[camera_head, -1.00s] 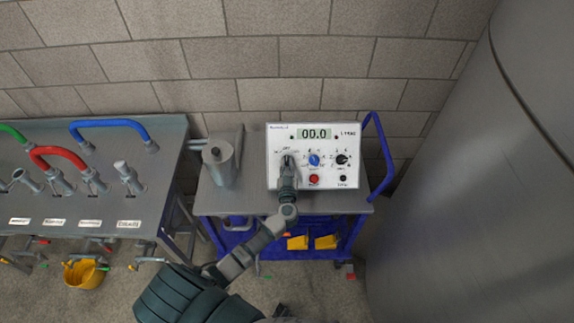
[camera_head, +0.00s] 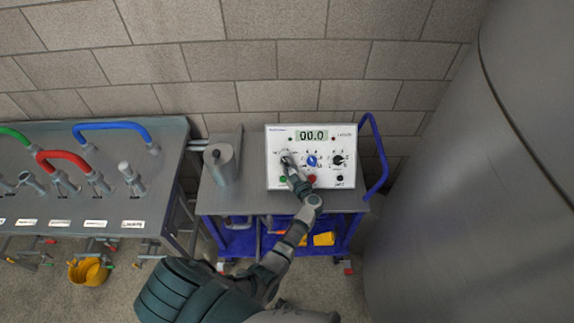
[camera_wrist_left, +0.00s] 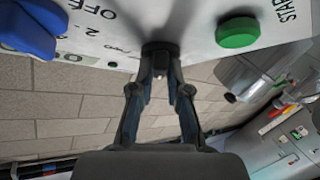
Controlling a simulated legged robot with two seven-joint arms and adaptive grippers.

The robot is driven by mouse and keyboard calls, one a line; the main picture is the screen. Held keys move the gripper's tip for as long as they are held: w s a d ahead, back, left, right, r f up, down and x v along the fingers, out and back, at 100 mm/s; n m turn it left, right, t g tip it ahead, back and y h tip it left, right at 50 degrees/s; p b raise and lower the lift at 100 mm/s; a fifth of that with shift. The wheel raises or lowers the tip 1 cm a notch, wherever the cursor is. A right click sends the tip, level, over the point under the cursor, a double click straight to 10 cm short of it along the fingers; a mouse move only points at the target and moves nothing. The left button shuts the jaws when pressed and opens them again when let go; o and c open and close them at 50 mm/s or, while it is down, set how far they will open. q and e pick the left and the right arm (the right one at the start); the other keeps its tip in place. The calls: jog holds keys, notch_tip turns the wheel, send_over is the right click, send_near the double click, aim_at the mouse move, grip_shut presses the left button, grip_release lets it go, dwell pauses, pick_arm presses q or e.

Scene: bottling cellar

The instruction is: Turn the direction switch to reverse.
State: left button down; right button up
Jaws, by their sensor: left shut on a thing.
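The white control box (camera_head: 275,147) stands on a cart and has a 00.0 display. My left gripper (camera_head: 287,161) is shut on a dark knob at the left of its face, mostly hidden by the fingers in the head view. In the left wrist view, both fingertips (camera_wrist_left: 160,78) close on this dark knob (camera_wrist_left: 160,48); its pointer and labels are not clear, so I cannot tell its setting. A blue knob (camera_head: 311,161) and a black knob (camera_head: 338,160) sit to its right. My right gripper is not in view.
A green START button (camera_wrist_left: 237,32) lies close beside the gripped knob; a red button (camera_head: 311,179) is also near my fingers. A metal canister (camera_head: 221,165) stands left of the box. A blue cart handle (camera_head: 378,150) and a big steel tank (camera_head: 470,190) are to the right.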

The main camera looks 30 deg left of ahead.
pick_arm(q)
jog(key=shift+w+d+n+g, duration=0.1)
jog(key=shift+n+g, duration=0.4)
jog(key=shift+n, duration=0.6)
jog(key=c, duration=1.1)
grip_release()
jog(key=shift+w+g, duration=0.1)
jog(key=shift+g, duration=0.2)
jog(key=shift+c, duration=0.2)
jog(key=v, duration=0.7)
jog(key=shift+d, duration=0.3)
jog(key=shift+a+f, duration=0.1)
jog(key=shift+a, duration=0.1)
